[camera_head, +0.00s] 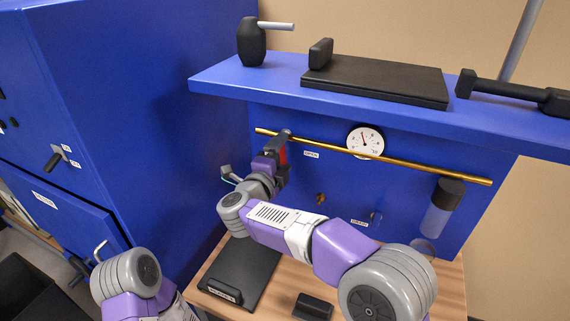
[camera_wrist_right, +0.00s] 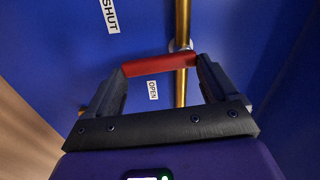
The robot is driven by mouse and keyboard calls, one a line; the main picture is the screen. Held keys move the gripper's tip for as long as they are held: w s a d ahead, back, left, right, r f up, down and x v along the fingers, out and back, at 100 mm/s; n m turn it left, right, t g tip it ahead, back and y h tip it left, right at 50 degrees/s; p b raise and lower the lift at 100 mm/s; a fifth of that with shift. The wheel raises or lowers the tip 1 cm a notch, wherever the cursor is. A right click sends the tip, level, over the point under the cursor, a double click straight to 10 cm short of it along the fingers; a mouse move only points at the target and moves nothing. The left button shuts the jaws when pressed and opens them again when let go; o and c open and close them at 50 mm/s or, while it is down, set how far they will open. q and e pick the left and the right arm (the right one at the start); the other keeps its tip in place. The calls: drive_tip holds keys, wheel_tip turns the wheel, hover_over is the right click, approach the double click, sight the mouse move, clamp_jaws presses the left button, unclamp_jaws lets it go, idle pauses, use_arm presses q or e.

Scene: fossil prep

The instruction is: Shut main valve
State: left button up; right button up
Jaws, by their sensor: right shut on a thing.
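The main valve's red lever (camera_head: 283,154) sits at the left part of a brass pipe (camera_head: 400,166) on the blue panel. In the right wrist view the red lever (camera_wrist_right: 158,65) lies across the brass pipe (camera_wrist_right: 182,25), roughly at a right angle to it. My right gripper (camera_head: 279,148) is at the lever, its jaws shut on it, one finger at each end in the wrist view. A SHUT label (camera_wrist_right: 110,14) and an OPEN label (camera_wrist_right: 153,90) show on the panel.
A round gauge (camera_head: 365,141) sits behind the pipe. A blue shelf (camera_head: 225,82) overhangs the panel and carries several dark items. A bottle with a dark cap (camera_head: 440,205) is at right. A black mat (camera_head: 250,270) and small black block (camera_head: 313,306) lie on the wooden table (camera_head: 275,297).

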drive_tip(key=shift+a+f+m+b, duration=0.2)
drive_tip(key=shift+m+b, duration=0.25)
drive_tip(key=shift+m, duration=0.15)
drive_tip(key=shift+r, duration=0.1)
drive_tip(key=o, duration=1.3)
drive_tip(key=v, duration=0.7)
drive_tip(key=shift+s+a+p, duration=0.1)
drive_tip(key=shift+s+p, duration=0.15)
drive_tip(key=shift+p, duration=0.15)
